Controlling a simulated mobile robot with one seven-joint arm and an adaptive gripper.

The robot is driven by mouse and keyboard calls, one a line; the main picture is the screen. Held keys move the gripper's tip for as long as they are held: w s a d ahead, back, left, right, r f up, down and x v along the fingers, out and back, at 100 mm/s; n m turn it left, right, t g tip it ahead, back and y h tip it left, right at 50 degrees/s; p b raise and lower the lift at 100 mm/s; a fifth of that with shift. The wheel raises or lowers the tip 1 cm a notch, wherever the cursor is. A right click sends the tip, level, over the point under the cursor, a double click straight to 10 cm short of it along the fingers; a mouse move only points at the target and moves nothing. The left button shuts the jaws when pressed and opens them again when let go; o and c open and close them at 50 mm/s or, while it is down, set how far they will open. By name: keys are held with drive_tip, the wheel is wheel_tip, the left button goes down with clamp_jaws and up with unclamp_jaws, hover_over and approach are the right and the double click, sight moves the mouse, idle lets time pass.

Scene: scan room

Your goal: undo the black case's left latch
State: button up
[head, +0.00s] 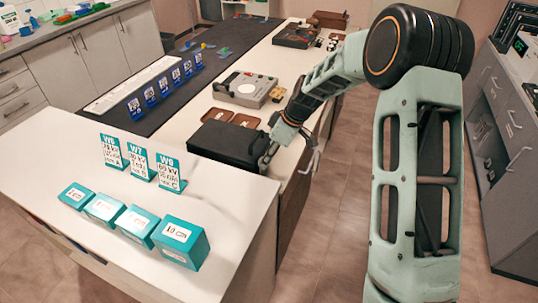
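The black case (228,143) lies closed on the white counter, near the counter's right edge. Its latches are too small or too hidden to make out; the side toward the aisle is partly covered by my gripper. My gripper (288,160) is at the case's right end, with its fingers spread apart and nothing seen between them. One finger is beside the case's right edge; I cannot tell whether it touches. The other finger hangs out past the counter edge.
Teal boxes (132,220) and teal sign cards (140,158) stand in front of the case. Brown trays (232,118) and a grey device (246,90) lie behind it. Blue cards (166,84) stand on a dark mat. The floor aisle (335,215) right of the counter is clear.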

clamp_jaws()
